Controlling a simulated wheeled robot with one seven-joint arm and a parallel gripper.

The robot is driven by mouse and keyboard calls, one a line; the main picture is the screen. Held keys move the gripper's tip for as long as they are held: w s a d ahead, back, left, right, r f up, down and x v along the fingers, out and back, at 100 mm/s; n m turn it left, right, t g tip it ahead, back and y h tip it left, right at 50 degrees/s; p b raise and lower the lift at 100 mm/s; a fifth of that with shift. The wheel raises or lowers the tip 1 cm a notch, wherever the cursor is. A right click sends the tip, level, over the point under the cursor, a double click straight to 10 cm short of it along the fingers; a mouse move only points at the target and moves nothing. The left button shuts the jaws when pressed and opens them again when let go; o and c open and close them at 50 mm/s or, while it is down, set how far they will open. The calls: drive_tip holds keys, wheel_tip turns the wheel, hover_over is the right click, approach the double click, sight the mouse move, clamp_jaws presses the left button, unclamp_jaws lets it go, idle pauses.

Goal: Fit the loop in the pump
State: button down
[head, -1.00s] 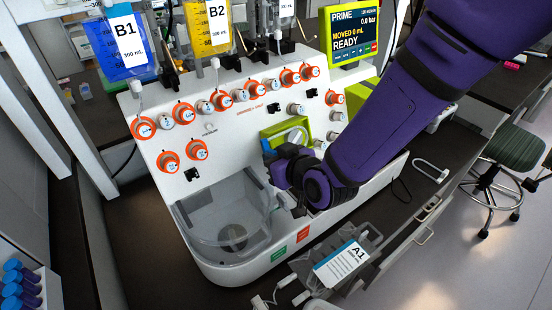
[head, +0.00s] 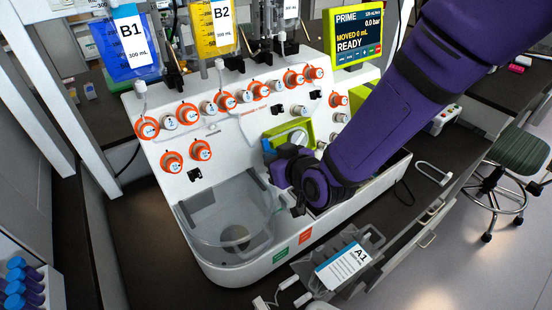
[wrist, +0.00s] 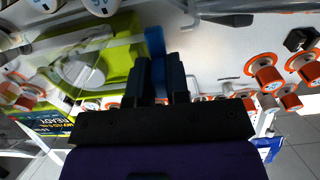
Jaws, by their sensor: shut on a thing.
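The pump (head: 310,127) is a lime-green housing with a round pale rotor on the white machine's sloped front. It shows at the upper left of the wrist view (wrist: 119,57), with a clear panel edge in front of it. My gripper (head: 270,152) is at the pump's lower left. In the wrist view my gripper (wrist: 157,75) is shut on a blue tab (wrist: 154,42) that sticks out past the fingertips. Whether the tab belongs to a pump cover I cannot tell. A white U-shaped loop (head: 433,174) lies on the dark counter at the right, away from my gripper.
Orange-ringed knobs (head: 171,162) dot the machine front. A clear basin (head: 230,215) is left of my arm. Bag A1 (head: 343,268) lies at the front counter edge. The display (head: 357,36) reads READY.

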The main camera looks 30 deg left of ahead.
drive_tip(key=c, duration=1)
unclamp_jaws()
drive_tip(key=v, duration=1.1)
drive_tip(key=shift+a, duration=0.1)
